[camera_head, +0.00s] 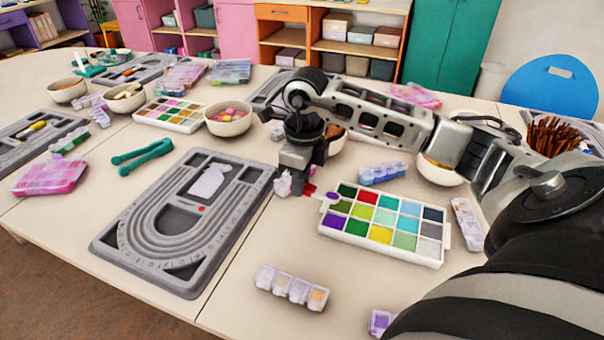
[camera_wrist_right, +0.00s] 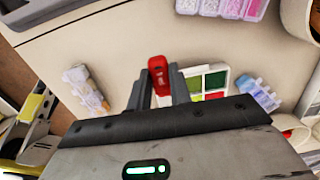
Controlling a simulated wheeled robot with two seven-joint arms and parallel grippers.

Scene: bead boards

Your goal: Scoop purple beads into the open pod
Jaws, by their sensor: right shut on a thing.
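My right gripper (camera_head: 303,185) is shut on a small red scoop (camera_wrist_right: 158,76), whose red end shows between the fingers in the right wrist view. In the head view the gripper is at the left end of the white bead tray (camera_head: 322,226), between it and the grey bead board (camera_head: 130,215). Purple beads (camera_head: 342,206) fill a cell near the tray's left end. A strip of small pods (camera_head: 290,287) lies in front of the tray. I cannot tell which pod is open. What is in the scoop is not visible. My left gripper is not in view.
Blue pods (camera_head: 382,173) lie behind the tray and a pale pod strip (camera_head: 467,222) at its right. A purple pod (camera_head: 381,322) is at the bottom. Teal tweezers (camera_head: 143,152) and a bowl of beads (camera_head: 228,118) stand further left. Table between tray and front pods is clear.

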